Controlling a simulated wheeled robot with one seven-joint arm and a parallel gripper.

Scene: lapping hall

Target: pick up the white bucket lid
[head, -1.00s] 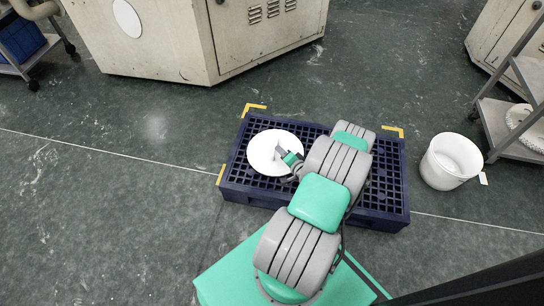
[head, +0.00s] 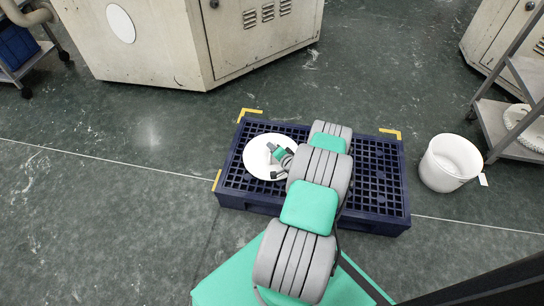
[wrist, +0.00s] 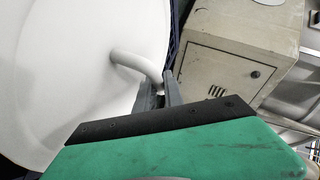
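The white bucket lid (head: 256,162) is a round disc lying on the left part of the dark blue pallet (head: 375,160). In the wrist view the lid (wrist: 75,50) fills the left side, with a curved white handle (wrist: 132,62) standing out from its face. My gripper (head: 271,150) is over the middle of the lid. In the wrist view my two grey fingers (wrist: 160,88) stand close together on either side of the handle's end and appear shut on it. The contact itself is partly hidden. The lid shows no clear lift off the pallet.
A white bucket (head: 448,163) stands on the floor right of the pallet, beside a grey shelf cart (head: 510,130). A beige machine cabinet (head: 200,45) stands behind. Yellow corner marks (head: 250,112) edge the pallet. The floor at left is clear.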

